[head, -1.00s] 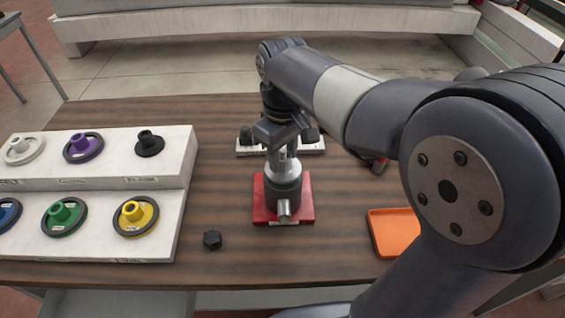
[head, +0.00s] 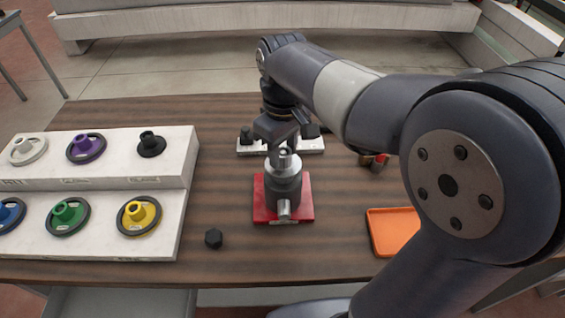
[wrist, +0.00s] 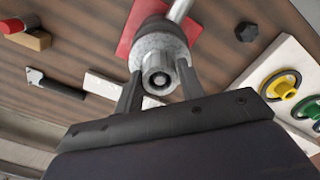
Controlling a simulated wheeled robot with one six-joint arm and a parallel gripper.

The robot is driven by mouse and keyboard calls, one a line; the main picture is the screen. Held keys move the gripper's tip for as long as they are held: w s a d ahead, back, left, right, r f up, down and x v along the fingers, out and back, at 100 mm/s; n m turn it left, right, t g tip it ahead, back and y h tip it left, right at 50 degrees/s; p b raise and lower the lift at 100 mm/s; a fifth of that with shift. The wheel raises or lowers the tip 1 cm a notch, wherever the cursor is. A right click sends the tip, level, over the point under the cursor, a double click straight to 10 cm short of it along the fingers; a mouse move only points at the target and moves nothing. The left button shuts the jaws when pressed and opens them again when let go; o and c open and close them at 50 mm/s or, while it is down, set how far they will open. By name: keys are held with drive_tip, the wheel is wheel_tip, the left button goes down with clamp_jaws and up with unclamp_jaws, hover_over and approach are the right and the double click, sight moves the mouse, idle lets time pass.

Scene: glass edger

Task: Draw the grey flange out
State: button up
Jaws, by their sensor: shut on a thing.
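The grey flange (head: 284,163) is a silvery disc with a short hollow hub, on top of an upright dark grey spindle body (head: 284,188) on a red base plate (head: 305,200). In the wrist view its hub (wrist: 160,74) faces the camera. My gripper (wrist: 160,70) has one finger on each side of the hub and is shut on it. In the head view my gripper (head: 281,143) is directly above the spindle. The flange looks still seated on the spindle; any gap beneath it is hidden.
A white two-step rack (head: 100,182) at left holds several coloured flanges, including a yellow one (head: 139,216). A black hex nut (head: 214,239) lies left of the red base. An orange tray (head: 393,232) is at right. A pale block (head: 312,147) lies behind.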

drive_tip(key=shift+r+p, duration=3.2)
drive_tip(key=shift+r, duration=0.6)
wheel_tip(320, 180, up, 4)
drive_tip(key=p, duration=0.3)
